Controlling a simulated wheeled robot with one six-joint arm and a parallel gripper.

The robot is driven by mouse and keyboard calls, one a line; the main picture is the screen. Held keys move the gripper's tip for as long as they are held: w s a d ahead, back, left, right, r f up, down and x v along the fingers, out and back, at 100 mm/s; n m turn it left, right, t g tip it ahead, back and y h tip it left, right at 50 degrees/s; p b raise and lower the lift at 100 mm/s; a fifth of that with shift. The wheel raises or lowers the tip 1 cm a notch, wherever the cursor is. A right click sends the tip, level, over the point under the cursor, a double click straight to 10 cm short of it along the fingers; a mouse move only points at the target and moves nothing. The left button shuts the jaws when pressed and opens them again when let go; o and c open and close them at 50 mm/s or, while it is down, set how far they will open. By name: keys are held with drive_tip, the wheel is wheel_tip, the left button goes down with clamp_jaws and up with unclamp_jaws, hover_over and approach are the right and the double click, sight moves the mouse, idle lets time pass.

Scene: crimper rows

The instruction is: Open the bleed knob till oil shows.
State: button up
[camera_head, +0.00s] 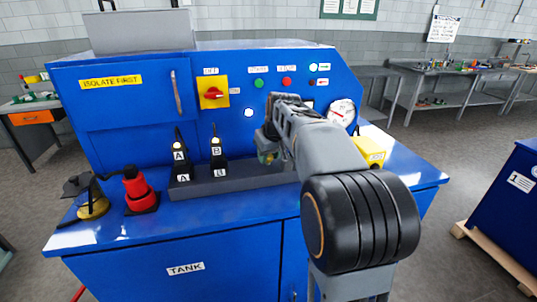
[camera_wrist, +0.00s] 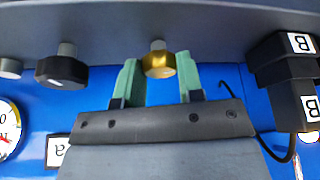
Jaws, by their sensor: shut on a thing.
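The bleed knob looks like a small brass-coloured round knob (camera_wrist: 158,64) on a short grey stem, at the top middle of the wrist view. My gripper (camera_wrist: 159,77) has its two green fingers on either side of the knob and is shut on it. In the head view my gripper (camera_head: 267,148) is at the front of the blue machine (camera_head: 120,115), beside the grey block, and the knob is mostly hidden there. No oil shows in either view.
In the wrist view a black knob (camera_wrist: 62,70) is left of the brass one, and black blocks marked B (camera_wrist: 295,60) are at right. The head view shows plugs A (camera_head: 180,160) and B, a red switch (camera_head: 213,93), a gauge (camera_head: 342,112), a yellow box (camera_head: 369,152) and a red bottle-like object (camera_head: 138,190).

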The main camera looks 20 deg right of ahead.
idle(0.3)
drive_tip(key=o, duration=0.9)
drive_tip(key=v, duration=1.4)
drive_tip(key=shift+w+a+p, duration=0.1)
drive_tip(key=shift+p, duration=0.3)
drive_tip(key=shift+f, duration=0.1)
